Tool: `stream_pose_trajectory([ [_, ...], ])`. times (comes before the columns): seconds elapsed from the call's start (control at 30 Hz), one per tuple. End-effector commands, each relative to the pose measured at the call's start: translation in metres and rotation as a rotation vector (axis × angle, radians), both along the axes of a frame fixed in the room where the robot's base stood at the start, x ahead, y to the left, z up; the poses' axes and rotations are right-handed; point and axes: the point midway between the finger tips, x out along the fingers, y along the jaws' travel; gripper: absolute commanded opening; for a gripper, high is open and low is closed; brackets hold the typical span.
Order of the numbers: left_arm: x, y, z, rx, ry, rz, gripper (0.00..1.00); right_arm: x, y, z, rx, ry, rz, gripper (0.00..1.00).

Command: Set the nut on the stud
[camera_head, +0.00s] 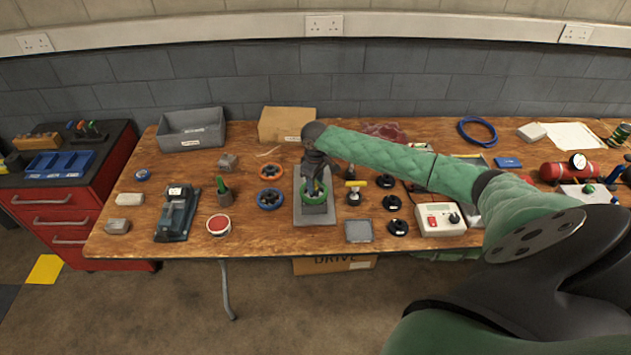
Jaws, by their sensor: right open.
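A grey stand (301,215) with a flat base sits at the middle of the table, near its front half. A green ring (306,199) is on the stand, around or against its block; I cannot tell which. My right gripper (316,186) points down right over the stand, at the green ring, with its jaws open. The gripper covers the top of the stand, so neither the stud nor a nut can be made out clearly. My left gripper is not in view.
A yellow-topped part (356,184) and several black rings (392,202) stand to the right. A grey bin (191,130) and cardboard box (286,124) are behind. My right arm spans the table's right half.

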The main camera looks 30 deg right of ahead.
Motion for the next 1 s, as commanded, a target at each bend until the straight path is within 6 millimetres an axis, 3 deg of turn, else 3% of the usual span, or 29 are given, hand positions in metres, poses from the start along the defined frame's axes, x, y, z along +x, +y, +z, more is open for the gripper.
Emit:
stream_pose_trajectory([
  [0.37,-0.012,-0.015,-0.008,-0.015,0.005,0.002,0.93,0.000,0.000,0.001,0.000,-0.001,0.000,0.44],
  [0.5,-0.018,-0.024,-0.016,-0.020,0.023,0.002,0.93,0.001,0.000,0.014,0.000,-0.001,0.000,0.44],
  [0.6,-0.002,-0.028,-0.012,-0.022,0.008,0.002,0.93,0.000,0.000,0.025,0.000,-0.001,0.000,0.44],
  [0.7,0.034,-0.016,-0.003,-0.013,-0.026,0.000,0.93,0.001,0.000,0.039,-0.001,-0.004,0.000,0.44],
  [1.0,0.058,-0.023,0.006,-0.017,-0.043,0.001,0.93,0.000,-0.001,0.073,0.000,-0.001,-0.001,0.44],
])
